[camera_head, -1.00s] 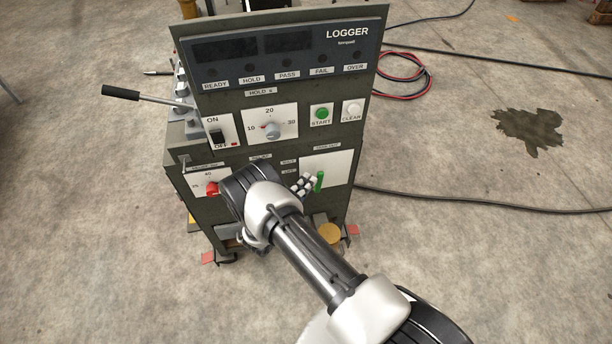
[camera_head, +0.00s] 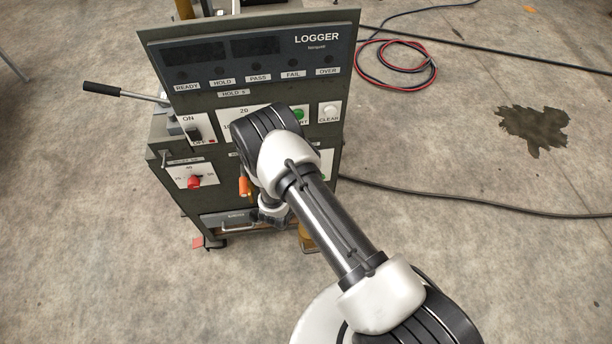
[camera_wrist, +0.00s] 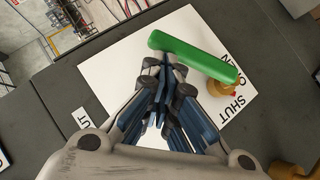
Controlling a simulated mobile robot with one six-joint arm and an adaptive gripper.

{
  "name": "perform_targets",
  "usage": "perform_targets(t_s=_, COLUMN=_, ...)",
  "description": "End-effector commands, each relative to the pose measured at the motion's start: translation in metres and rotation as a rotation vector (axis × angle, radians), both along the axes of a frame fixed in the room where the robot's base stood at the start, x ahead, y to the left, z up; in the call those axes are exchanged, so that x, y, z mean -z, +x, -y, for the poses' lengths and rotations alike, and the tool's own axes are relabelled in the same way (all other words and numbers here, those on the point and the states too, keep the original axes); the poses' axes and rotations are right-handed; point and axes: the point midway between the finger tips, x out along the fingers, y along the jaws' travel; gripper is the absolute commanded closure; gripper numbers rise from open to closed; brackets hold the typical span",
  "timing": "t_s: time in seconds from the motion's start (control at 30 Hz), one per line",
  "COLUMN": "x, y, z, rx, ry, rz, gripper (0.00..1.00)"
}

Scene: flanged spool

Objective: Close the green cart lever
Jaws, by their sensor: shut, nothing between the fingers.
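The green lever (camera_wrist: 195,55) shows in the wrist view as a rounded bar over a white plate (camera_wrist: 108,75). Its right end is by a brass-coloured pivot (camera_wrist: 222,88), close to the word SHUT. My gripper (camera_wrist: 163,62) is shut and empty, with its fingertips at the lever's left half, just below it in the picture. I cannot tell whether they touch. In the head view my arm hides the lever and most of the gripper on the front of the grey cart (camera_head: 200,225).
The cart front also carries a red knob (camera_head: 195,181), an orange handle (camera_head: 244,187) and a white CLEAR button (camera_head: 330,112). A black-gripped lever (camera_head: 105,90) sticks out left. Cables (camera_head: 400,65) and a dark stain (camera_head: 533,130) lie on the open floor to the right.

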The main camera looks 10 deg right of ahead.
Motion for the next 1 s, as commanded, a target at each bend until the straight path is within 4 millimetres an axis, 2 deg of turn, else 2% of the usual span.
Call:
perform_targets(t_s=0.2, x=0.015, y=0.0, z=0.017, rx=0.003, ry=-0.001, rz=0.0, gripper=1.0)
perform_targets(t_s=0.5, x=0.027, y=0.0, z=0.03, rx=0.002, ry=-0.002, rz=0.001, gripper=1.0)
perform_targets(t_s=1.0, x=0.034, y=0.0, z=0.036, rx=0.001, ry=-0.002, rz=0.0, gripper=1.0)
